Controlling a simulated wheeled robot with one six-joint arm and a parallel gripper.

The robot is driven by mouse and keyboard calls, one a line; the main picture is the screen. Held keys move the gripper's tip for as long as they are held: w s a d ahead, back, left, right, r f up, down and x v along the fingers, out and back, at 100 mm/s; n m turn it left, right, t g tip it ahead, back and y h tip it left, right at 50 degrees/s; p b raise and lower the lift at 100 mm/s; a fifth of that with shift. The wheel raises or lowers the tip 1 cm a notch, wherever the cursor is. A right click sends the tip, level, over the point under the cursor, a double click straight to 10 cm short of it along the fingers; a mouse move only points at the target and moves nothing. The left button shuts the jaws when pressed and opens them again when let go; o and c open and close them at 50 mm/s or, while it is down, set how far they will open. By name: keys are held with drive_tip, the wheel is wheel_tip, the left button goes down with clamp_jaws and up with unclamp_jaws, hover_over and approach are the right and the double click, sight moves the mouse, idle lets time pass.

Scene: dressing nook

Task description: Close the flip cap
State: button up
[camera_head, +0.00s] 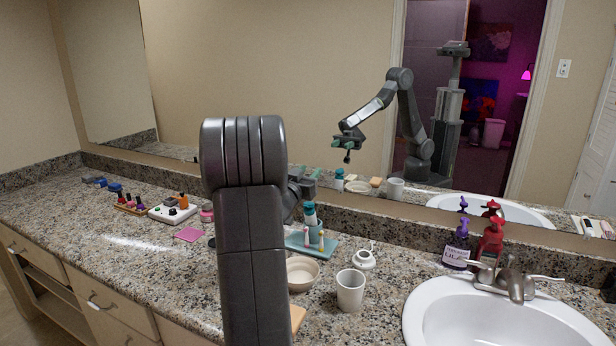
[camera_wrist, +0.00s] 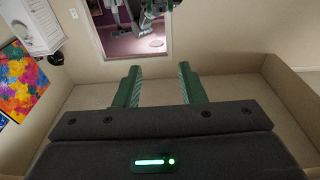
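My gripper shows in the wrist view (camera_wrist: 160,88) with its two green fingers wide apart and nothing between them. In the head view my arm hides most of it; a part (camera_head: 302,184) shows above the teal tray (camera_head: 296,246). On this tray stand a bottle with a teal top (camera_head: 310,212) and some small items beside it. A small white item (camera_head: 363,260) with a raised, loop-like top stands right of the tray. I cannot tell which of these bears the flip cap, nor its state. The wrist view shows none of them.
A beige bowl (camera_head: 302,273) and a speckled cup (camera_head: 350,290) stand in front of the tray. The sink (camera_head: 480,325), a purple bottle (camera_head: 457,246) and a red bottle (camera_head: 492,240) are to the right. A mirror (camera_head: 280,80) backs the counter.

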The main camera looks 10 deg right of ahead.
sight(308, 204)
drive_tip(key=s+a+f+g, duration=0.1)
drive_tip(key=s+a+f, duration=0.7)
drive_tip(key=s+f, duration=0.25)
drive_tip(key=shift+y, duration=0.4)
drive_tip(key=x, duration=1.3)
drive_tip(key=shift+d+r, duration=0.1)
drive_tip(key=shift+d, duration=0.25)
drive_tip(key=shift+s, duration=0.1)
drive_tip(key=shift+c, duration=0.3)
drive_tip(key=c, duration=0.6)
drive_tip(key=shift+o, duration=0.2)
drive_tip(key=shift+b, duration=0.45)
